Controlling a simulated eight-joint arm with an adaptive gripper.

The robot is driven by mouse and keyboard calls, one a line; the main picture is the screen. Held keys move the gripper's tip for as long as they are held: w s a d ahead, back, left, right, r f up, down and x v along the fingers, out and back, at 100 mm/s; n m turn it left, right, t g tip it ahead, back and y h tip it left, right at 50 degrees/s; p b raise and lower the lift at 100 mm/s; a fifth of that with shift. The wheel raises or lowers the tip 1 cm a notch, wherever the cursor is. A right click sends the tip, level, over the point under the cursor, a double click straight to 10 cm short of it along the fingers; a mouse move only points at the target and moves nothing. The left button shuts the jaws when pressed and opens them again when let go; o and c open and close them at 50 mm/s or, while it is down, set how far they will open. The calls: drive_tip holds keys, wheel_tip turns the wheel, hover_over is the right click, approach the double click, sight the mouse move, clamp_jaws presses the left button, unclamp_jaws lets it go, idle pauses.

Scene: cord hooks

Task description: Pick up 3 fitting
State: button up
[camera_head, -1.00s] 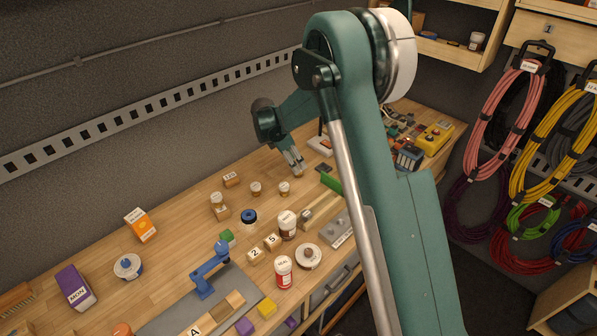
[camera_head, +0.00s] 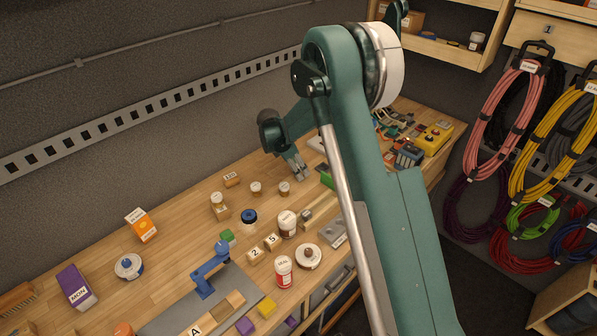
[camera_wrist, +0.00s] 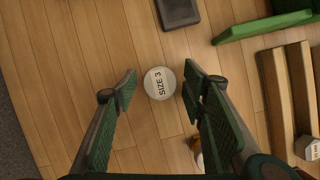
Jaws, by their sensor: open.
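The size 3 fitting is a small round piece with a pale top marked "SIZE 3" (camera_wrist: 160,83), standing on the wooden bench. In the head view it appears to be the small white-topped piece (camera_head: 284,188) just left of and below my fingertips. My gripper (camera_head: 301,175) is open and points down above the bench. In the wrist view the fitting shows between and a little beyond the two fingertips (camera_wrist: 160,84), with clear bench on both sides. The fingers do not appear to touch it.
A similar small piece (camera_head: 256,188) stands to the left. A green block (camera_wrist: 265,26) and a slotted wooden holder (camera_wrist: 275,95) lie to the right in the wrist view, with a dark flat plate (camera_wrist: 179,12) at the top. A small brownish object is partly hidden by the right finger.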

drive_tip(key=c, duration=1)
drive_tip(key=shift+r, duration=0.1)
drive_tip(key=shift+r+b, duration=0.3)
drive_tip(key=shift+r, duration=4.6)
